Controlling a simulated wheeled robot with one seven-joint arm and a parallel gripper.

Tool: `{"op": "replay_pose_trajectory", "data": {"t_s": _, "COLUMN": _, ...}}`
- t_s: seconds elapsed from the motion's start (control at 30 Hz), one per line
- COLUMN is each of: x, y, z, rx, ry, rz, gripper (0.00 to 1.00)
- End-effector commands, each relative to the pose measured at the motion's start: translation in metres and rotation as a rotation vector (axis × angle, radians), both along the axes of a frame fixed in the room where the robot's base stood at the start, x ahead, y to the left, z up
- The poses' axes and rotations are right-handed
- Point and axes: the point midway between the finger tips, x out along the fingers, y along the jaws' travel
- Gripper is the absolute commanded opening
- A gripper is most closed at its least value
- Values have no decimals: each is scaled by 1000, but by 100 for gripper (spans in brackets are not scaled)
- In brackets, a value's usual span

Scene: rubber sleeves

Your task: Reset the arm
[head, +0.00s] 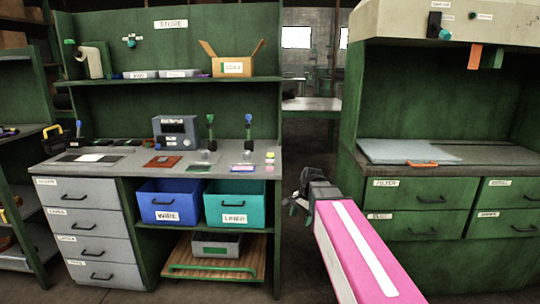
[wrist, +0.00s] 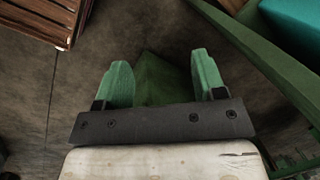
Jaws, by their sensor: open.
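My arm shows in the head view as a pink link with a white stripe, reaching up from the lower right. My gripper (head: 298,205) is at its far end, in front of the gap between the two green benches. In the wrist view my gripper (wrist: 163,82) has two green fingers spread apart with nothing between them. It points down over the dark floor (wrist: 60,90) and a green surface lies behind the fingers.
The left bench (head: 120,152) carries a grey device (head: 176,132) and small items, with a blue bin (head: 168,202) and a teal bin (head: 235,204) beneath. The right bench (head: 480,155) has drawers and a light-blue board (head: 405,151). A wooden crate (wrist: 45,18) shows in the wrist view.

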Motion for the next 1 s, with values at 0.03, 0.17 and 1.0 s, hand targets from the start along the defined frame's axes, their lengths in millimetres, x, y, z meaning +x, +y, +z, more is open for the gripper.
{"op": "replay_pose_trajectory", "data": {"t_s": 0.03, "x": -14, "y": -7, "z": -17, "rx": -17, "ry": -5, "rz": 59, "gripper": 64}}
{"op": "replay_pose_trajectory", "data": {"t_s": 0.17, "x": -39, "y": -23, "z": -56, "rx": -67, "ry": -26, "rz": 236, "gripper": 64}}
{"op": "replay_pose_trajectory", "data": {"t_s": 1.0, "x": -113, "y": -64, "z": -143, "rx": -181, "ry": -48, "rz": 754, "gripper": 64}}
